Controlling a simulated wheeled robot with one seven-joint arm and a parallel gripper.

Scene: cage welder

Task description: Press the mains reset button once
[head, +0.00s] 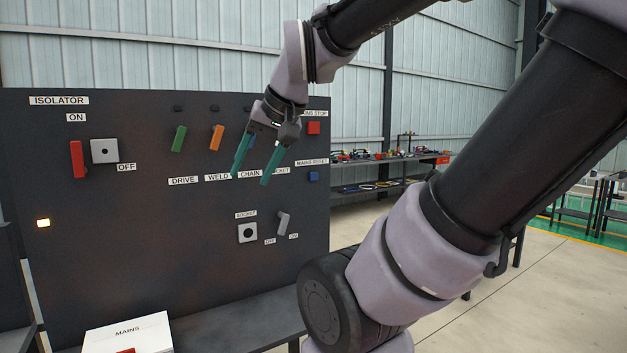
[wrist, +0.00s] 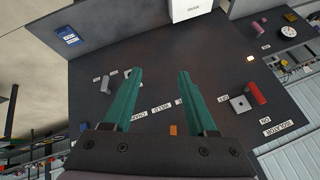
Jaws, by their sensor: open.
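The mains reset button (head: 313,176) is a small blue square on the right side of the dark panel (head: 140,240) in the head view. Its label (head: 312,162) sits just above it. My gripper (head: 249,180) is open and empty, with two teal fingers pointing down in front of the panel.
A red stop button (head: 313,128) is above the blue one. Green (head: 178,139) and orange (head: 217,138) levers, a red isolator handle (head: 77,159) and a grey socket switch (head: 283,223) are nearby. An amber lamp (head: 43,223) glows.

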